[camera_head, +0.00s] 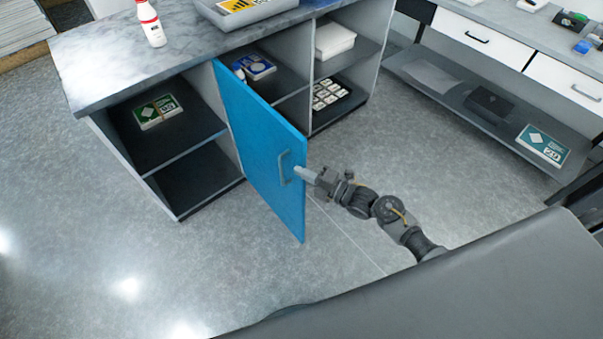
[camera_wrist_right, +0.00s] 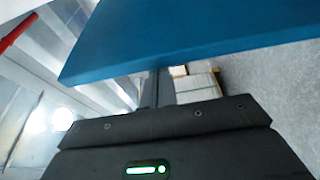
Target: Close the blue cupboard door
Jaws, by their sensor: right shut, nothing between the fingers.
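The blue cupboard door (camera_head: 255,135) stands open, sticking out from the front of the grey cupboard (camera_head: 165,158) at the divider beside its left compartments. A pale bar handle (camera_head: 285,167) is on the door face, near its free edge. My right gripper (camera_head: 300,173) is shut and empty, with its tip at the door's free edge close to the handle; I cannot tell whether it touches. In the right wrist view the blue door (camera_wrist_right: 200,38) spans the top, just beyond the dark gripper body. My left gripper is not in view.
A white bottle (camera_head: 151,24) and a grey tray (camera_head: 215,12) stand on the marble-look top. Boxes (camera_head: 157,111) sit on the cupboard shelves. A drawer bench (camera_head: 500,45) with a low shelf is at the right. The floor around the door is clear.

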